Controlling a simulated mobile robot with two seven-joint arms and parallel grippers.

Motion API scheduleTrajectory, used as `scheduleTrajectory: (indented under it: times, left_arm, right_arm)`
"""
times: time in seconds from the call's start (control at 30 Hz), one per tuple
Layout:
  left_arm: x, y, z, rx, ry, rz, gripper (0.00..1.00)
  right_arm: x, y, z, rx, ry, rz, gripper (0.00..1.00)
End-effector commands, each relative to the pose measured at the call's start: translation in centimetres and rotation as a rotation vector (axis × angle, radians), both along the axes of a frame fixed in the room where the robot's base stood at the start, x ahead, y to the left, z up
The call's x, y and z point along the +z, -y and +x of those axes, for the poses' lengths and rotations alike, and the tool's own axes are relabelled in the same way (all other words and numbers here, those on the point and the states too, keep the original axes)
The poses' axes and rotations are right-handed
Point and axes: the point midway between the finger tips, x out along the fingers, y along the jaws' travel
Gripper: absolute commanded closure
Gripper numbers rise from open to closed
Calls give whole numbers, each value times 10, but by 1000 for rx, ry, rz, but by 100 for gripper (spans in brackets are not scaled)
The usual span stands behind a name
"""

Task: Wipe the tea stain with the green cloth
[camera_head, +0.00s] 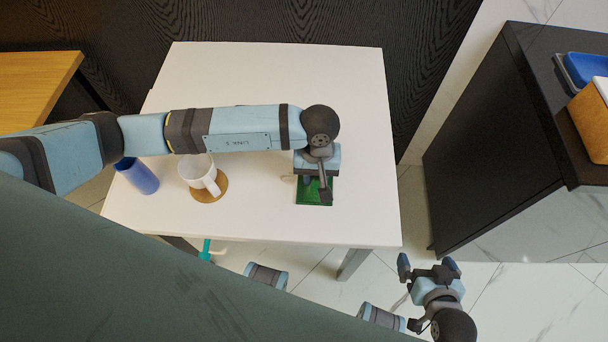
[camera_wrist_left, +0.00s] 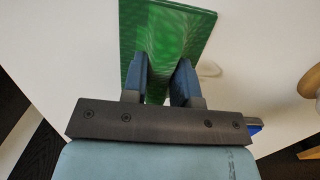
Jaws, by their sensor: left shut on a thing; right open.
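The green cloth (camera_head: 316,196) lies on the white table near its front right part. It also shows in the left wrist view (camera_wrist_left: 166,30), with part of it between the fingers. My left gripper (camera_head: 316,183) points down and is shut on the cloth; its fingers also show in the left wrist view (camera_wrist_left: 160,78). A faint brownish mark, seemingly the tea stain (camera_wrist_left: 209,69), shows on the table beside the right finger in the left wrist view. My right gripper (camera_head: 428,266) is open and empty, off the table's front right corner.
A white mug (camera_head: 198,174) is at a round brown coaster (camera_head: 210,190), left of the cloth. The white table (camera_head: 270,70) is bare at the back. A dark cabinet (camera_head: 490,130) stands to the right.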

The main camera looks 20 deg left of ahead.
Motion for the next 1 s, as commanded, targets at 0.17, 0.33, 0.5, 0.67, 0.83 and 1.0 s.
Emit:
scheduleTrajectory:
  times: [0.17, 0.33, 0.5, 0.67, 0.83, 1.0]
  left_arm:
    - [-1, 7, 1, 0, 0, 0, 100]
    - [-1, 7, 1, 0, -1, 1, 100]
    - [-2, 2, 0, 1, -2, 2, 100]
    - [-2, -13, -4, 1, -2, 3, 100]
    - [-1, -30, -9, 1, -2, 3, 100]
    - [0, -44, -13, 1, -1, 2, 100]
  right_arm:
    - [-3, 0, 0, 2, 0, -1, 0]
    - [-3, 0, 0, 2, 1, -1, 0]
    - [-3, 0, 1, 2, 3, -2, 0]
    - [-3, 0, 1, 2, 3, -2, 0]
    - [-4, 0, 2, 1, 3, -1, 0]
    - [-4, 0, 2, 1, 5, 0, 0]
